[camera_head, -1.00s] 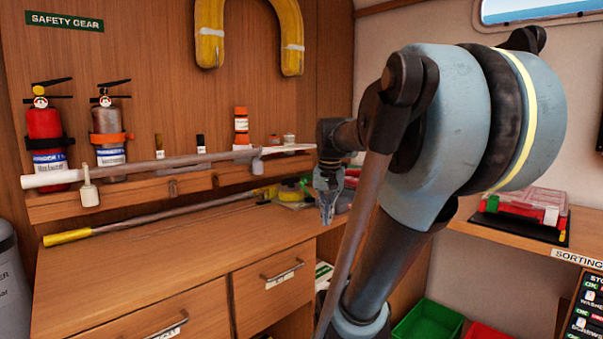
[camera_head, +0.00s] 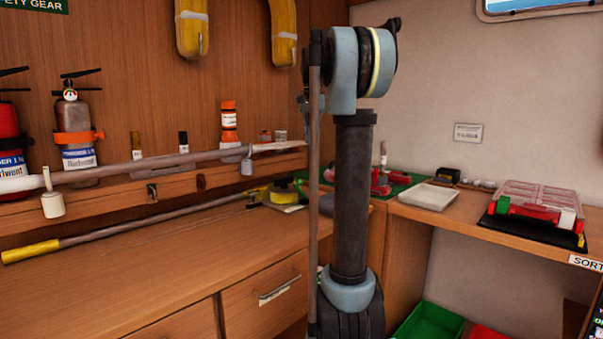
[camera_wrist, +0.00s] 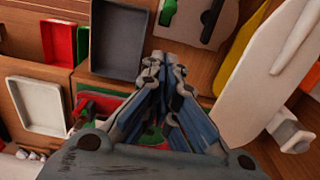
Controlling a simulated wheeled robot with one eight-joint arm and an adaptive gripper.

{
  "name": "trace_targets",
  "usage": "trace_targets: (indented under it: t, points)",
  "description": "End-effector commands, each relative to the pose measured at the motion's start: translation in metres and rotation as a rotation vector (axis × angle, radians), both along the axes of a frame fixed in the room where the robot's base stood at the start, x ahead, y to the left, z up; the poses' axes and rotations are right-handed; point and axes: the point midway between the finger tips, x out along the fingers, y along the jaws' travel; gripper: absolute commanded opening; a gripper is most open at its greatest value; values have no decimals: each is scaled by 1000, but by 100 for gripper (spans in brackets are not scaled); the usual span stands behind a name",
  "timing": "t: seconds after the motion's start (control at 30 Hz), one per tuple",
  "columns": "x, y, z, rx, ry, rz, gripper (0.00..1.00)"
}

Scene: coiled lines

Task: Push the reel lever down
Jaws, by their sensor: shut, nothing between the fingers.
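My gripper (camera_wrist: 165,65) shows in the wrist view, its fingers together and empty, pointing toward the top of the picture. In the head view it is mostly hidden behind my arm. A yellow round item with a dark middle (camera_head: 284,191), possibly the reel, sits at the right end of the wooden counter; I cannot make out a lever on it. A red device (camera_head: 381,184) stands on a green mat in the back corner. In the wrist view the green mat (camera_wrist: 107,104) lies partly hidden below my fingers. No reel lever can be identified with certainty.
A white tray (camera_head: 429,196) and a red-and-clear case (camera_head: 538,205) stand on the right shelf. A long yellow-ended pole (camera_head: 120,229) lies along the counter. Green (camera_head: 428,320) and red (camera_wrist: 60,42) bins are low down. The counter's front is clear.

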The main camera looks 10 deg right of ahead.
Motion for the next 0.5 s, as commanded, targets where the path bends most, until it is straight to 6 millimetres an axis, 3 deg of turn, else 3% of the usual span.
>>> trace_targets:
  t: [0.5]
  points:
    - [3, 12, -5, 0, 1, 10, 0]
